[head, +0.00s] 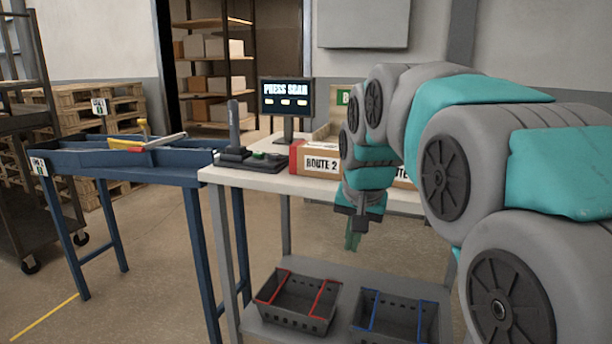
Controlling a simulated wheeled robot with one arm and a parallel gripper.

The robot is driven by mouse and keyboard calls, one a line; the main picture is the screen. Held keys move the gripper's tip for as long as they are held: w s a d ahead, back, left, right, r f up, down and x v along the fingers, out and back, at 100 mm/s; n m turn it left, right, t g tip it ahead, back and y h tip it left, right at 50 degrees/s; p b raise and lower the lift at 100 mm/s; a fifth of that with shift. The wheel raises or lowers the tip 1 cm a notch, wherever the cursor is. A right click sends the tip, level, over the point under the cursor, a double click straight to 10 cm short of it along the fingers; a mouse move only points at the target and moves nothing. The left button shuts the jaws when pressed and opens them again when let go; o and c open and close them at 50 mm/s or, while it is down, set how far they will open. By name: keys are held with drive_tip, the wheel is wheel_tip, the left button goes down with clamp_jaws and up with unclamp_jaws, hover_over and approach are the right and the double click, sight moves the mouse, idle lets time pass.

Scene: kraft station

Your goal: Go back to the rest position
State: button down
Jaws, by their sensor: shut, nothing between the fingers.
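My gripper (354,238) hangs from my grey and teal arm right of the picture's middle. It points down in front of the white-topped table (265,187), near its front edge. Its fingers are shut with nothing between them. They stand above the lower shelf and apart from the baskets. My arm hides the right part of the table and part of the boxes on it.
A "ROUTE 2" box (319,162) and a monitor reading "PRESS SCAN" (286,98) stand on the table. A red-trimmed basket (297,303) and a blue-trimmed basket (395,319) sit on the lower shelf. A blue bench (120,168) stands left; the floor before it is clear.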

drive_tip(key=s+d+f+n+g, duration=0.1)
drive_tip(key=s+d+f+g, duration=0.1)
drive_tip(key=s+f, duration=0.4)
drive_tip(key=s+d+f+n+g, duration=0.1)
drive_tip(key=s+f, duration=0.5)
drive_tip(key=s, duration=1)
drive_tip(key=s+d+f+n+g, duration=0.1)
drive_tip(key=s+d+f+g, duration=0.1)
drive_tip(key=s+f, duration=0.4)
drive_tip(key=s+d, duration=0.1)
drive_tip(key=s, duration=0.4)
drive_tip(key=shift+d+f+g, duration=0.15)
drive_tip(key=shift+f+g, duration=0.2)
drive_tip(key=shift+g, duration=0.05)
